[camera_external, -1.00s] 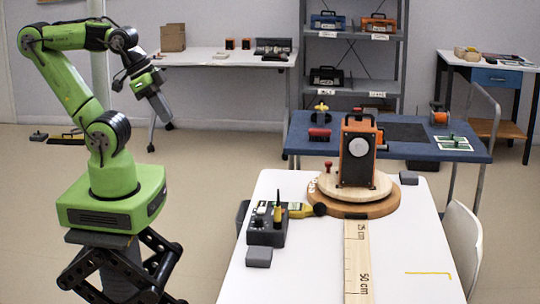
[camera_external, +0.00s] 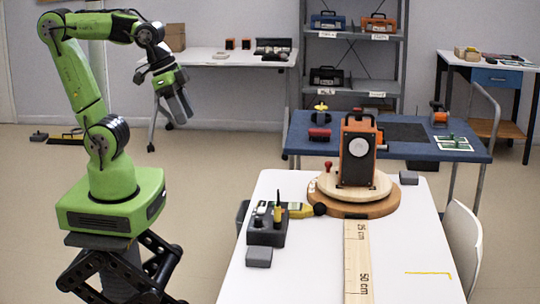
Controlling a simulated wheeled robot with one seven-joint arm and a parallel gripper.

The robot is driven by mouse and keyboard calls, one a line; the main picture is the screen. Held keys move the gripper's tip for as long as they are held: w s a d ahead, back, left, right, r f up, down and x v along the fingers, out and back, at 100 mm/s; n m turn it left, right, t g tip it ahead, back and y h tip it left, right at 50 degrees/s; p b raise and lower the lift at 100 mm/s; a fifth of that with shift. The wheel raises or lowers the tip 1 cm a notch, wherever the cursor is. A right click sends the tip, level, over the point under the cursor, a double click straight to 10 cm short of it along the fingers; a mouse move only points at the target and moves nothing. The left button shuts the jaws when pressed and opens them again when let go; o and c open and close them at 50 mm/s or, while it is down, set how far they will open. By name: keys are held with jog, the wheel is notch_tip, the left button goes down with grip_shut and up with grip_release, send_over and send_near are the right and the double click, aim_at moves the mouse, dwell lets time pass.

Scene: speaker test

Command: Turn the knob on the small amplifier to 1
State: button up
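The small amplifier (camera_external: 267,226) is a dark grey box near the left edge of the white table. Pale knobs show on it, and a yellow upright piece (camera_external: 277,214) stands at its top; the knob markings are too small to read. My gripper (camera_external: 184,118) hangs in the air to the left of the table, well above and apart from the amplifier, pointing down. Its fingers are too small and dark to tell whether they are open or shut. Nothing is visibly held.
An orange and black speaker (camera_external: 357,150) stands on a round wooden turntable (camera_external: 380,206). A marked wooden ruler (camera_external: 357,262) runs toward the front. A yellow meter (camera_external: 299,210) lies beside the amplifier, and a grey block (camera_external: 259,257) sits in front. The table's right side (camera_external: 420,245) is mostly clear.

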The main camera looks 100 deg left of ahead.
jog(key=shift+o, duration=0.6)
jog(key=w+f+g, duration=0.1)
jog(key=w+f, duration=0.1)
jog(key=w, duration=0.2)
jog(key=w+a+f+m+g+b, duration=0.1)
jog(key=w+f, duration=0.1)
jog(key=w, duration=0.3)
jog(key=shift+a+f, duration=0.3)
jog(key=m+g+b, duration=0.2)
send_over(258, 218)
notch_tip(258, 218, down, 10)
notch_tip(258, 218, down, 15)
jog(key=b, duration=0.4)
jog(key=shift+f+b, duration=0.2)
jog(key=shift+b, duration=0.2)
jog(key=shift+r, duration=0.1)
grip_shut()
